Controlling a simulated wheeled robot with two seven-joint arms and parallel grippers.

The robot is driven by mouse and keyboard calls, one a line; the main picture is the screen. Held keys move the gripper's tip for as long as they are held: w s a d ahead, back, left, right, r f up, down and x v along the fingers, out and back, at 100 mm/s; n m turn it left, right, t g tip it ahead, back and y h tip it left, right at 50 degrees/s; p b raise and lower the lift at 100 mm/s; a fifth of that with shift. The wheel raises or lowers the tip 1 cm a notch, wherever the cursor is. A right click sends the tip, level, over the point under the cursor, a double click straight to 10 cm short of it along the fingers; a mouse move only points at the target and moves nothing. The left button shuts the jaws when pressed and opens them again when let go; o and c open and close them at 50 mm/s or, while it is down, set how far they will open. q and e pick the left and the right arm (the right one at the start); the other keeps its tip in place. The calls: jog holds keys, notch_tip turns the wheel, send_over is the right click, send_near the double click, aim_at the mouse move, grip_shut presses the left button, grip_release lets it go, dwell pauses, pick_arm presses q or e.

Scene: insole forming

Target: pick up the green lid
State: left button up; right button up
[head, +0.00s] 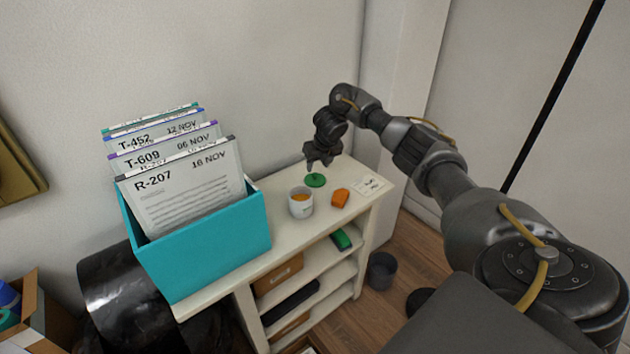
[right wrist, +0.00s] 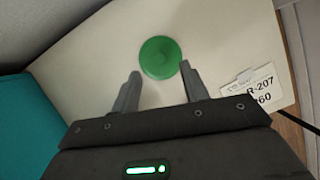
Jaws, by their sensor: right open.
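The green lid (head: 316,180) is a small round disc with a knob, lying flat on the cream shelf top (head: 225,248) near the wall. My right gripper (head: 318,164) is right above it, pointing down. In the right wrist view the green lid (right wrist: 160,57) lies just beyond the fingertips of my open, empty right gripper (right wrist: 160,82), roughly centred between them. The fingers look apart from the lid. My left gripper is not in view.
A label card (head: 370,185) lies at the right edge. A teal file box (head: 208,250) takes up the left of the top.

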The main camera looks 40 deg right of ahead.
aim_at(315, 174)
jog(key=x, duration=0.5)
jog(key=shift+w+f, duration=0.1)
jog(key=shift+w, duration=0.05)
grip_shut()
